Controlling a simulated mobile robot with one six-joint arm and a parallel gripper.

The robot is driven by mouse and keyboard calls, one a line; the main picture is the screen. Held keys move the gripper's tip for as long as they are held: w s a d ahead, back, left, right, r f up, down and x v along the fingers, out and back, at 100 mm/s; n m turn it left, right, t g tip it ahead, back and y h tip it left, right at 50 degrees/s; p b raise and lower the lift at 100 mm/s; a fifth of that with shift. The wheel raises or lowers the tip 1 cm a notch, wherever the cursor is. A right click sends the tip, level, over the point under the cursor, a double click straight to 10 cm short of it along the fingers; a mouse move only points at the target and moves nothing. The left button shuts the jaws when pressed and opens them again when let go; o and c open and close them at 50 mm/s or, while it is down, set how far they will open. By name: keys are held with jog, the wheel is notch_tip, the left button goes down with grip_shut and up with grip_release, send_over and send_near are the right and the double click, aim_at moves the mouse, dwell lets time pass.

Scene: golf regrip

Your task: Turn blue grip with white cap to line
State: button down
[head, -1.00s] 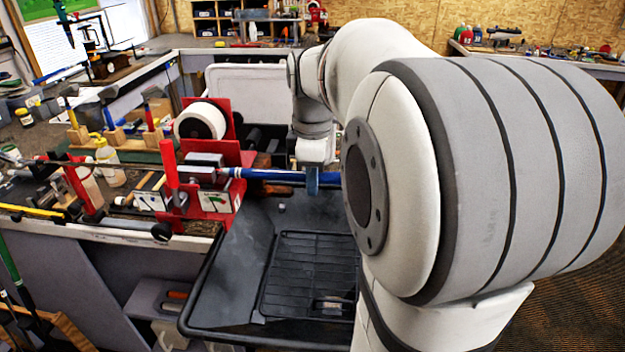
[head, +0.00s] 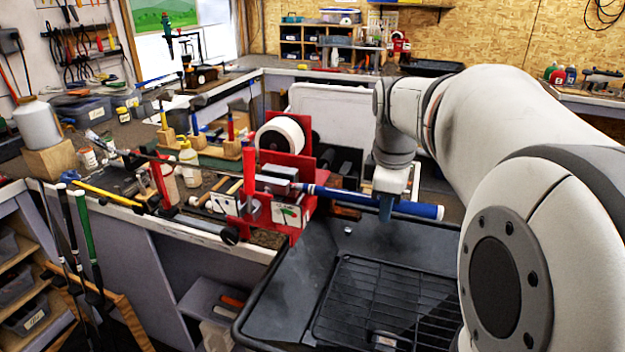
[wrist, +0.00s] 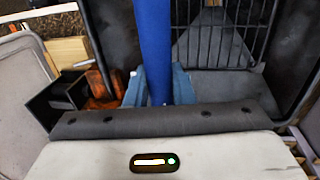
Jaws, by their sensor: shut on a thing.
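The blue grip (head: 360,199) sticks out to the right from the red vise (head: 277,195) in the head view. A white cap (head: 440,212) shows at its right end. My gripper (head: 386,206) reaches down from above and is shut around the grip, between the vise and the cap. In the wrist view the blue grip (wrist: 153,50) runs between my blue fingers (wrist: 158,84). The grip's line cannot be made out in either view.
A black tray (head: 262,306) with a wire rack (head: 385,300) lies below the grip. A white roll (head: 280,136) stands behind the vise. Wooden blocks with upright grips (head: 231,128) stand on the bench at left. Golf clubs (head: 85,240) lean at the front left.

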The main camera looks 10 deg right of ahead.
jog(key=c, duration=1.2)
grip_release()
jog(key=shift+o, duration=0.2)
